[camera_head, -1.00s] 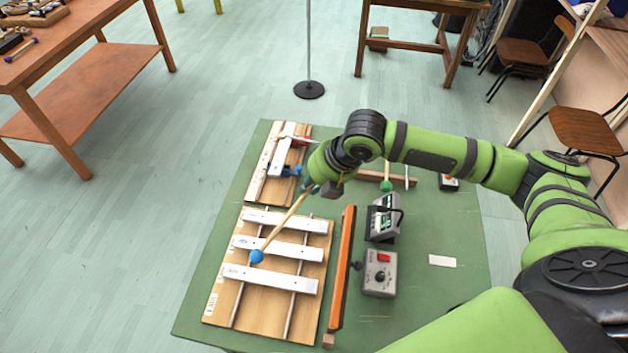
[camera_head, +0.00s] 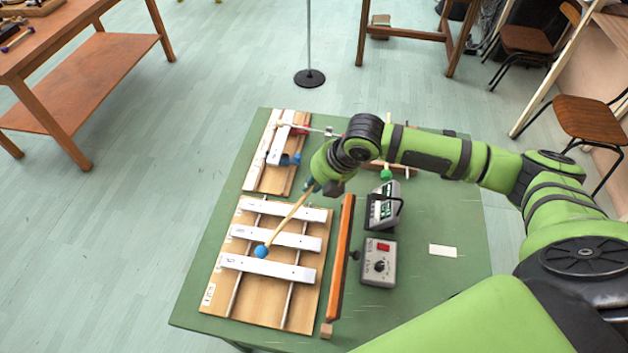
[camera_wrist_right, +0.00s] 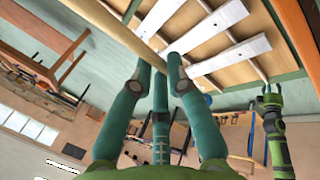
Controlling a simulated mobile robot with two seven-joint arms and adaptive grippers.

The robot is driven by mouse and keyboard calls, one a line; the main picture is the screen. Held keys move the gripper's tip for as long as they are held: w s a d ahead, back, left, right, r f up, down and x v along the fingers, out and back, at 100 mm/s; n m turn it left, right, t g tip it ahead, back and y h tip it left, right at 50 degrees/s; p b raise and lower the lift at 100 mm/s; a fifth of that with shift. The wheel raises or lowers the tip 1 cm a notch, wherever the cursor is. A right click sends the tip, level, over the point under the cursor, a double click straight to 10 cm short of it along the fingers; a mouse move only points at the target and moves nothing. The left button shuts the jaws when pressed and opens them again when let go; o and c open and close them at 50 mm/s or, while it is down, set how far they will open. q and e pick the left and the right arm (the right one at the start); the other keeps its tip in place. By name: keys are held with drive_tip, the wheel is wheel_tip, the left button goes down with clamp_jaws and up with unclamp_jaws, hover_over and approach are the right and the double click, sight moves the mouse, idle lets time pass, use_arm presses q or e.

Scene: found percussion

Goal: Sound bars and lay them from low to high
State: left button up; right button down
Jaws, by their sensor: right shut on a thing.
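My right gripper (camera_head: 316,184) is shut on the wooden stick of a mallet, which slants down to the left. Its round blue head (camera_head: 261,251) is at the far edge of the nearest bar (camera_head: 268,268); whether it touches is unclear. A middle bar (camera_head: 285,239) and a far bar (camera_head: 290,212) lie across the same wooden rack (camera_head: 255,308). In the right wrist view my right fingers (camera_wrist_right: 159,68) close around the stick, with white bars (camera_wrist_right: 232,56) beyond. My left gripper (camera_wrist_right: 271,92) shows small at the right there; its opening is unclear.
A second board (camera_head: 262,180) with white bars and clamps lies behind the rack. An orange wooden strip (camera_head: 341,262), a grey box with a red display (camera_head: 378,262) and another device (camera_head: 383,207) stand to the right. A white card (camera_head: 443,250) lies on the green table (camera_head: 430,300).

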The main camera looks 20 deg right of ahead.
wheel_tip(320, 180, down, 6)
drive_tip(key=a+r+t+h+b, duration=0.1)
drive_tip(key=a+h+b, duration=0.1)
drive_tip(key=shift+n, duration=0.3)
drive_tip(key=r+p, duration=0.4)
drive_tip(key=p, duration=0.1)
drive_tip(key=r+p, duration=0.2)
drive_tip(key=p, duration=0.1)
drive_tip(key=shift+s+d+r, duration=0.1)
drive_tip(key=shift+s+r, duration=0.05)
drive_tip(key=shift+s, duration=0.25)
drive_tip(key=shift+f, duration=0.2)
idle(0.5)
